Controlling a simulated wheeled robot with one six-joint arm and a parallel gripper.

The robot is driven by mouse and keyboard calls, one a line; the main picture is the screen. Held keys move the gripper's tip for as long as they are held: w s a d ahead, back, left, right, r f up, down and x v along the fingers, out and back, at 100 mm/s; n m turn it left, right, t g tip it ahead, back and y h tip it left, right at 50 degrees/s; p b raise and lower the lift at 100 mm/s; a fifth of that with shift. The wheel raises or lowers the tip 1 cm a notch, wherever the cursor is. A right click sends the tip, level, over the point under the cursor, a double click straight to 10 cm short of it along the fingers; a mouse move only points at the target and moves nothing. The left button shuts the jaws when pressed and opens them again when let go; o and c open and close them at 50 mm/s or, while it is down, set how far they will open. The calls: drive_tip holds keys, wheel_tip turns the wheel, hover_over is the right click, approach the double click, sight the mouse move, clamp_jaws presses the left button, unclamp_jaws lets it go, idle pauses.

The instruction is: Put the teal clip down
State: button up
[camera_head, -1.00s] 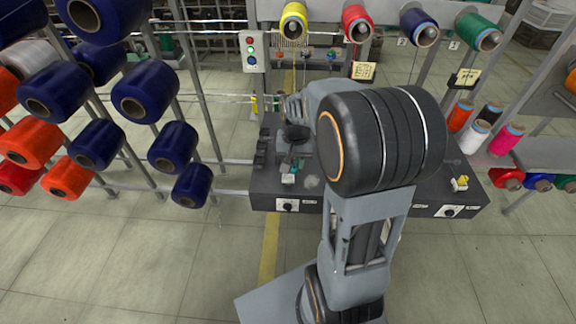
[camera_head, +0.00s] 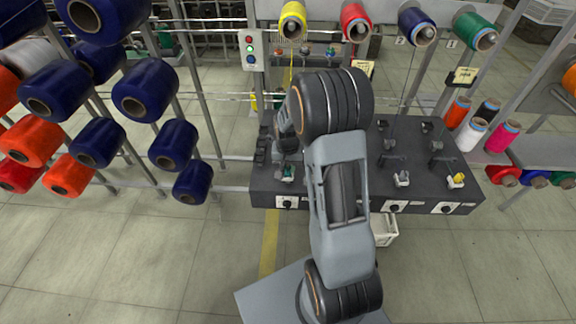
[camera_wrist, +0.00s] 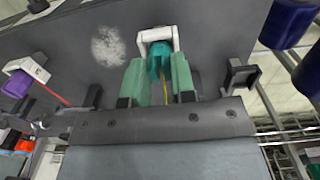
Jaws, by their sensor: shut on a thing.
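The teal clip (camera_wrist: 160,51) is in the wrist view, between the two pale green fingers of my gripper (camera_wrist: 158,66). My gripper is shut on it. The clip sits at a white U-shaped bracket (camera_wrist: 158,33) on the dark bench; whether it is fully seated in it I cannot tell. A yellow thread runs from the clip down between the fingers. In the head view, a small teal part (camera_head: 287,170) shows at the bench's left front, and my arm hides most of my gripper.
The dark bench (camera_head: 270,190) carries more brackets, one with a yellow clip (camera_head: 458,179). A purple clip (camera_wrist: 17,84) sits in another bracket in the wrist view. A pale fuzzy patch (camera_wrist: 108,46) lies beside the teal clip. A white bin (camera_head: 384,230) stands below the bench. Spool racks flank both sides.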

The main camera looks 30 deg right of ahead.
sight(288, 168)
drive_tip(key=shift+f, duration=0.1)
drive_tip(key=shift+f, duration=0.15)
drive_tip(key=o, duration=0.8)
drive_tip(key=shift+o, duration=0.2)
drive_tip(key=shift+r, duration=0.2)
wheel_tip(288, 168, up, 11)
drive_tip(key=b, duration=0.1)
drive_tip(key=s+a+r+n+t, duration=0.2)
drive_tip(key=s+a+r+n, duration=0.1)
drive_tip(key=s, duration=0.5)
drive_tip(key=s+a+r+n+t, duration=0.2)
drive_tip(key=s+a+r, duration=0.3)
drive_tip(key=s, duration=0.3)
drive_tip(key=shift+a+n+t, duration=0.4)
drive_tip(key=shift+a, duration=0.2)
